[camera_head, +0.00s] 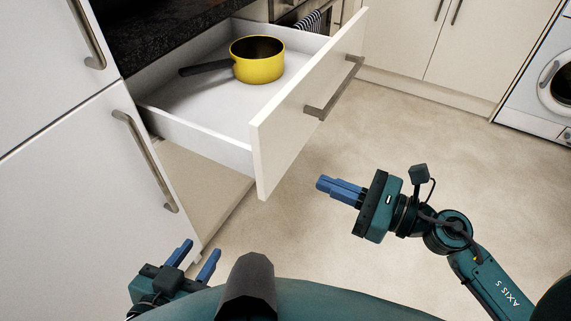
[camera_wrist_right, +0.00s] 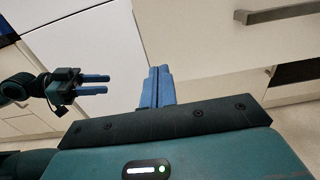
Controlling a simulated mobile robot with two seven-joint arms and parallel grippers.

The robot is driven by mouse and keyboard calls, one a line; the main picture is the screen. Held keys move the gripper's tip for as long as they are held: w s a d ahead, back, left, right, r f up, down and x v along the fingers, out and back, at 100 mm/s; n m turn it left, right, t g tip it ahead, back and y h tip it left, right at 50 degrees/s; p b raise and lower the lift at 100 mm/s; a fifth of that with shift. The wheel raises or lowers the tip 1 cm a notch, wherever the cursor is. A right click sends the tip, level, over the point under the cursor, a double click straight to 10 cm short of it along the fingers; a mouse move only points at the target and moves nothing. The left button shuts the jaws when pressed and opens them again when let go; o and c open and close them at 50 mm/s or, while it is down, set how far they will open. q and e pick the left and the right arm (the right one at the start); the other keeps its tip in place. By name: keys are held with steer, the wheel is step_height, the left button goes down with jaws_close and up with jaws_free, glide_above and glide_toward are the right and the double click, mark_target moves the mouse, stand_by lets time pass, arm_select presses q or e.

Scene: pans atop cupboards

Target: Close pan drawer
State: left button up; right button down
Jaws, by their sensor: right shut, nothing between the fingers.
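The white drawer (camera_head: 190,137) is pulled far out from under a dark countertop in the head view. Its front panel (camera_head: 310,100) carries a grey bar handle (camera_head: 334,90). A yellow pan (camera_head: 259,62) with a dark handle sits inside the drawer. My right gripper (camera_head: 322,186) is shut and empty, in front of the drawer panel and apart from it, lower right of the handle. In the right wrist view its blue fingers (camera_wrist_right: 156,85) are together, and the drawer handle (camera_wrist_right: 280,13) shows at the upper right. My left gripper (camera_head: 200,254) is open and empty at the lower left.
A tall white cupboard (camera_head: 65,170) with bar handles stands at the left, close to my left gripper. White cupboards (camera_head: 425,40) and a washing machine (camera_head: 550,85) line the back right. The beige floor (camera_head: 440,130) in front of the drawer is clear.

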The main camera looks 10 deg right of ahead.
mark_target(271, 162)
arm_select(q)
steer(key=shift+s+a+r+n+p, duration=0.1)
steer(key=shift+a+r+n+p, duration=0.1)
steer(key=shift+r+p, duration=0.25)
steer(key=shift+s+a+r+n+p, duration=0.1)
steer(key=shift+a+r+n+p, duration=0.1)
steer(key=shift+r, duration=0.3)
arm_select(e)
steer(key=x, duration=0.9)
steer(key=shift+w, duration=0.1)
